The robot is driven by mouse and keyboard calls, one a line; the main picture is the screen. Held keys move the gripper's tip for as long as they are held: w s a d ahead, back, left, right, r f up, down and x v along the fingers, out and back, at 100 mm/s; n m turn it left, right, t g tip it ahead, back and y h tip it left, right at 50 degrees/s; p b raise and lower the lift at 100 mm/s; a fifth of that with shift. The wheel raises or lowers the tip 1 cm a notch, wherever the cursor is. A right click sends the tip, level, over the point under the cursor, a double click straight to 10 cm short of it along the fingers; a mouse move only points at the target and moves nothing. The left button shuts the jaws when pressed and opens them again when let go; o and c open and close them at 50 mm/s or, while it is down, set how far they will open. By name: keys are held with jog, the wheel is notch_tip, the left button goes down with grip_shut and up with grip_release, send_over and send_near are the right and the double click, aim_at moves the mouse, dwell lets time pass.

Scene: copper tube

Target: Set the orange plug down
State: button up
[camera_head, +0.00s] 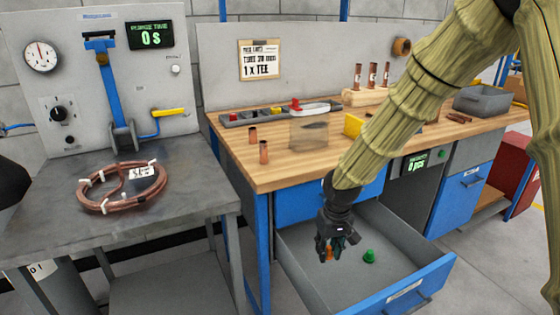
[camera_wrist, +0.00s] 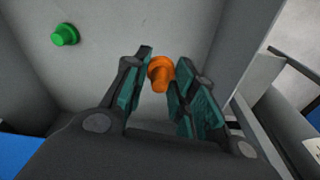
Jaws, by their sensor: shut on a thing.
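The orange plug (camera_wrist: 160,74) is between the two teal-padded fingers of my gripper (camera_wrist: 158,90) in the wrist view. In the head view a bit of the orange plug (camera_head: 330,252) shows at the fingertips of my gripper (camera_head: 331,254). My gripper is shut on the plug and points down inside the open grey drawer (camera_head: 315,284). Whether the plug touches the drawer floor is hard to tell. A green plug (camera_head: 369,256) sits on the drawer floor to the right; it also shows at the upper left of the wrist view (camera_wrist: 64,34).
The drawer has a blue front (camera_head: 420,285) and grey side walls close to my gripper. The wooden bench top (camera_head: 275,172) above holds copper pieces, a clear box and a yellow block. A copper coil (camera_head: 122,187) lies on the grey table at left. Much of the drawer floor is bare.

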jog(key=s+a+r+m+p, duration=0.1)
jog(key=s+p, duration=0.5)
jog(key=p, duration=1.1)
jog(key=shift+s+a+r+m, duration=0.25)
jog(key=shift+s+r+m, duration=0.05)
jog(key=shift+r, duration=0.15)
jog(key=shift+p, duration=0.4)
